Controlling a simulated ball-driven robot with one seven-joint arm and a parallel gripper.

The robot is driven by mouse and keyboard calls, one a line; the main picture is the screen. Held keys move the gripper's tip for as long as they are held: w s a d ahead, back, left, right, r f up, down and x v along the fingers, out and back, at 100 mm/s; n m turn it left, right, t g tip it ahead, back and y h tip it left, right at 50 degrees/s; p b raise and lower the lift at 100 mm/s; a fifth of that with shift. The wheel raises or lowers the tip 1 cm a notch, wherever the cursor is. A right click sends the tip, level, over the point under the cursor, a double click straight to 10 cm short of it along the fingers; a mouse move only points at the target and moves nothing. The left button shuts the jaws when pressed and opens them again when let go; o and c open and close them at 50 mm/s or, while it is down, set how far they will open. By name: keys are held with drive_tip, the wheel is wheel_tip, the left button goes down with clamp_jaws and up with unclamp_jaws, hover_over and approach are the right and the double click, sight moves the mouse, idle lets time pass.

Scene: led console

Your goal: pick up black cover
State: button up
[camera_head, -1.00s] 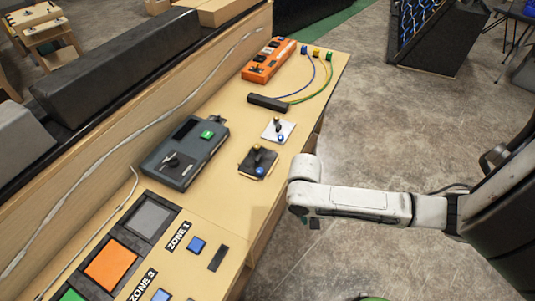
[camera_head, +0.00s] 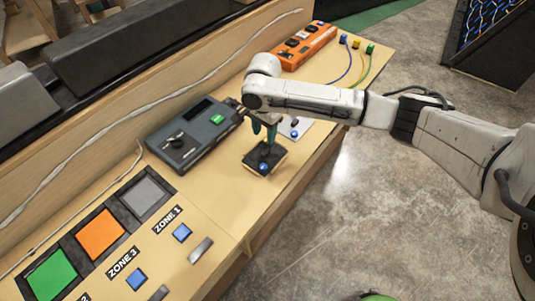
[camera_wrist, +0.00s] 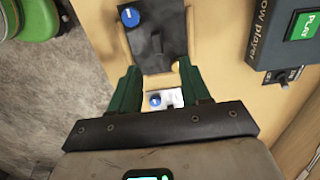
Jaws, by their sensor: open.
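A black plate (camera_head: 277,152) with a joystick and a blue button lies on the console, on a thin wooden base; it is the dark cover-like piece nearest my gripper. It also shows in the wrist view (camera_wrist: 163,22), with the blue button (camera_wrist: 130,17) at its upper left. My gripper (camera_head: 265,138) points down over it with green fingers spread. In the wrist view my gripper (camera_wrist: 157,68) has one finger on each side of the plate's near part and holds nothing. I cannot tell whether the fingers touch the plate.
A white plate (camera_wrist: 172,97) with a blue button lies between the finger bases in the wrist view. A dark grey player box (camera_head: 190,140) with a green PLAY button stands left of my gripper. An orange box (camera_head: 303,45) and cables are farther back.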

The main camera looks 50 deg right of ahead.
sight(265, 152)
wheel_tip(265, 152, down, 3)
drive_tip(key=shift+f, duration=0.15)
drive_tip(key=shift+s+a+f, duration=0.1)
drive_tip(key=shift+f, duration=1.25)
drive_tip(key=shift+s+f, duration=0.1)
drive_tip(key=shift+f, duration=1.25)
clamp_jaws()
